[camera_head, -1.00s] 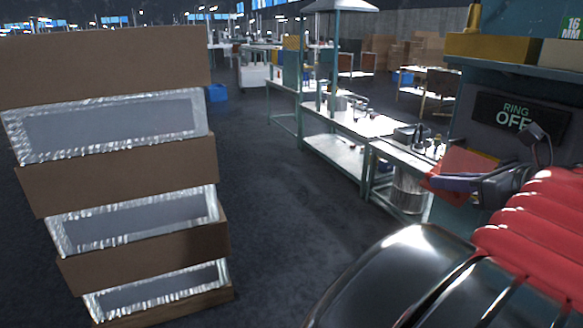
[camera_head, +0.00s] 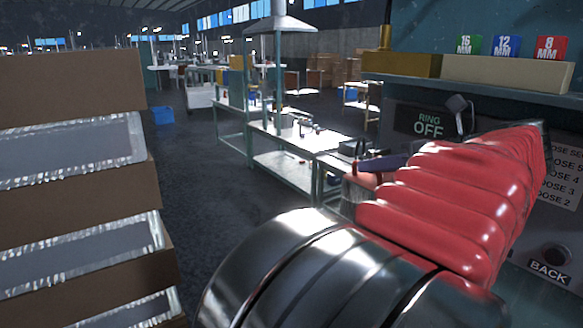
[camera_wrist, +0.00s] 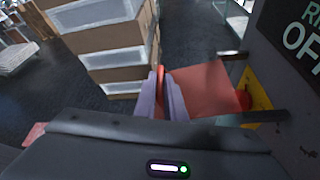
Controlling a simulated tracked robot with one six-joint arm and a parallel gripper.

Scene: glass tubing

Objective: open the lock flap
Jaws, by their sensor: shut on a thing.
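The lock flap (camera_wrist: 203,88) is an orange-red plate in the wrist view, standing out from the dark wall panel beside a yellow plate (camera_wrist: 256,92). My gripper (camera_wrist: 167,90) has two purple-grey fingers close together, shut on the flap's outer edge at the left. The flap is swung out from the wall at its right side. In the head view my gripper (camera_head: 372,164) is small and dark, just beyond my red-sleeved arm. The flap is mostly hidden there by the arm and gripper.
A dark panel reads RING OFF (camera_head: 428,125), with a BACK button (camera_head: 556,256) lower right. A shelf above holds a pale box (camera_head: 505,76) and size cards. Stacked brown boxes (camera_head: 70,220) stand left.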

